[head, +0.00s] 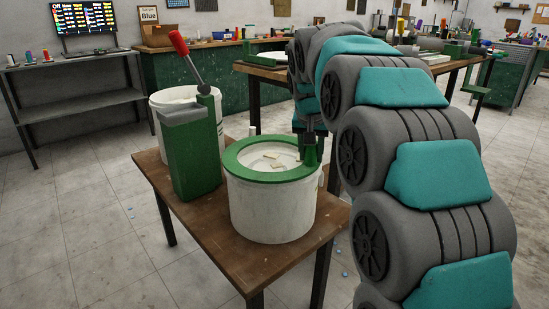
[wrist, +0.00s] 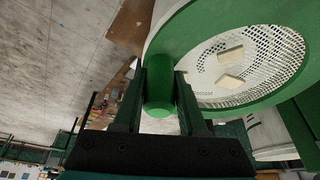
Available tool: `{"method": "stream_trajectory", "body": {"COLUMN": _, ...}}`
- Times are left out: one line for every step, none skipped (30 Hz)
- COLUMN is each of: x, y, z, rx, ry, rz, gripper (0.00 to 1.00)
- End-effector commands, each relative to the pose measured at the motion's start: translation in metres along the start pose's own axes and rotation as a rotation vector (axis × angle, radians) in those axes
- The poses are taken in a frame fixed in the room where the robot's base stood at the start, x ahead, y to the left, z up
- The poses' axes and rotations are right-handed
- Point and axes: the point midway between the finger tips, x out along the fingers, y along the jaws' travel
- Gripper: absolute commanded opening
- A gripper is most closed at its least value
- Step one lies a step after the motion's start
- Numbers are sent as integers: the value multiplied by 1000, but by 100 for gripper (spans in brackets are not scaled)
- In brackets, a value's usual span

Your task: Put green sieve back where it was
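The green sieve (head: 236,166) has a wide green rim around a pale perforated mesh, with a few flat pale pieces lying on the mesh. It sits on top of a white bucket (head: 270,212) and looks about level. Its upright green handle (wrist: 160,92) stands at the right side of the rim in the head view. My gripper (head: 311,142) points down at this handle. In the wrist view my gripper's fingers (wrist: 160,72) are on both sides of the handle and appear closed against it. The sieve's rim also shows in the wrist view (wrist: 210,103).
The brown table (head: 215,235) also holds a green box-shaped stand (head: 193,160) with a red-handled lever (head: 185,55), left of the bucket. Another white bucket (head: 160,125) stands behind it. A wooden workbench (head: 260,72) is farther back. The table's front left is clear.

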Motion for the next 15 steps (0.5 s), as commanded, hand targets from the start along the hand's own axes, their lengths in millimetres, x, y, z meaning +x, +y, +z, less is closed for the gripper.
{"method": "stream_trajectory", "body": {"x": 0, "y": 0, "z": 0, "rx": 0, "ry": 0, "rz": 0, "gripper": 34}}
{"method": "stream_trajectory", "body": {"x": 0, "y": 0, "z": 0, "rx": 0, "ry": 0, "rz": 0, "gripper": 31}}
{"method": "stream_trajectory", "body": {"x": 0, "y": 0, "z": 0, "rx": 0, "ry": 0, "rz": 0, "gripper": 26}}
{"method": "stream_trajectory", "body": {"x": 0, "y": 0, "z": 0, "rx": 0, "ry": 0, "rz": 0, "gripper": 23}}
{"method": "stream_trajectory", "body": {"x": 0, "y": 0, "z": 0, "rx": 0, "ry": 0, "rz": 0, "gripper": 20}}
{"method": "stream_trajectory", "body": {"x": 0, "y": 0, "z": 0, "rx": 0, "ry": 0, "rz": 0, "gripper": 15}}
{"method": "stream_trajectory", "body": {"x": 0, "y": 0, "z": 0, "rx": 0, "ry": 0, "rz": 0, "gripper": 12}}
{"method": "stream_trajectory", "body": {"x": 0, "y": 0, "z": 0, "rx": 0, "ry": 0, "rz": 0, "gripper": 8}}
{"method": "stream_trajectory", "body": {"x": 0, "y": 0, "z": 0, "rx": 0, "ry": 0, "rz": 0, "gripper": 4}}
{"method": "stream_trajectory", "body": {"x": 0, "y": 0, "z": 0, "rx": 0, "ry": 0, "rz": 0, "gripper": 0}}
{"method": "stream_trajectory", "body": {"x": 0, "y": 0, "z": 0, "rx": 0, "ry": 0, "rz": 0, "gripper": 0}}
{"method": "stream_trajectory", "body": {"x": 0, "y": 0, "z": 0, "rx": 0, "ry": 0, "rz": 0, "gripper": 0}}
{"method": "stream_trajectory", "body": {"x": 0, "y": 0, "z": 0, "rx": 0, "ry": -1, "rz": 0, "gripper": 0}}
{"method": "stream_trajectory", "body": {"x": 0, "y": 0, "z": 0, "rx": 0, "ry": -1, "rz": 0, "gripper": 0}}
{"method": "stream_trajectory", "body": {"x": 0, "y": 0, "z": 0, "rx": 0, "ry": -1, "rz": 0, "gripper": 0}}
